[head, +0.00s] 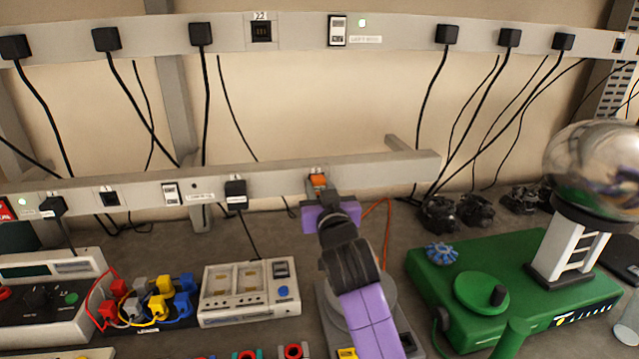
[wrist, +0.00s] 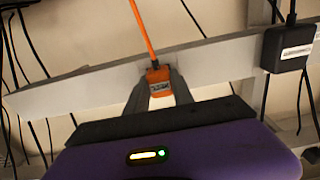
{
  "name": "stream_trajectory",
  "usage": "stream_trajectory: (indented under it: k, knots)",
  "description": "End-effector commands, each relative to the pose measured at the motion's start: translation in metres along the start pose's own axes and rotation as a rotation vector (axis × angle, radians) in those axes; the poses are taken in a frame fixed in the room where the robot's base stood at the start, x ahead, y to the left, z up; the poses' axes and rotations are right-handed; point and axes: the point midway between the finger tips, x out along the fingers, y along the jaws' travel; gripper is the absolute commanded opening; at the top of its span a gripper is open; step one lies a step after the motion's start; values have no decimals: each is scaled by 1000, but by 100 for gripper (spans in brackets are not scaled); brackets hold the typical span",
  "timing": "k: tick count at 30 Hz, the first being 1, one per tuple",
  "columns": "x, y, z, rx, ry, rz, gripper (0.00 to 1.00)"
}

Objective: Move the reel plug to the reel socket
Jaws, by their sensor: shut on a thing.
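The orange reel plug (head: 318,181) is at the lower grey rail, near its right part. In the wrist view the reel plug (wrist: 160,80) sits between both fingers, with its orange cable running up out of the picture. My gripper (head: 320,192) is shut on it; the fingers also show in the wrist view (wrist: 161,90). The plug overlaps the rail face, and I cannot tell whether it is seated in a socket or just in front of it. I cannot make out which opening is the reel socket; my gripper and arm hide part of the rail and bench.
The lower rail (head: 400,168) bears a black plug (head: 236,192) left of my gripper and an empty-looking socket (head: 110,198). Below stand a cream meter box (head: 250,290), coloured leads (head: 150,300) and a green machine (head: 480,265). The upper rail (head: 290,34) holds several black plugs.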

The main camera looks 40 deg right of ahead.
Motion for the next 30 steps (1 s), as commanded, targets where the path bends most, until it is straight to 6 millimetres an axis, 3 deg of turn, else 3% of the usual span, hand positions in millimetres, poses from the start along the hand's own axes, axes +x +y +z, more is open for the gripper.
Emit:
stream_trajectory:
  k: [30]
  knots:
    - [-13, 0, 0, 0, 1, 0, 0]
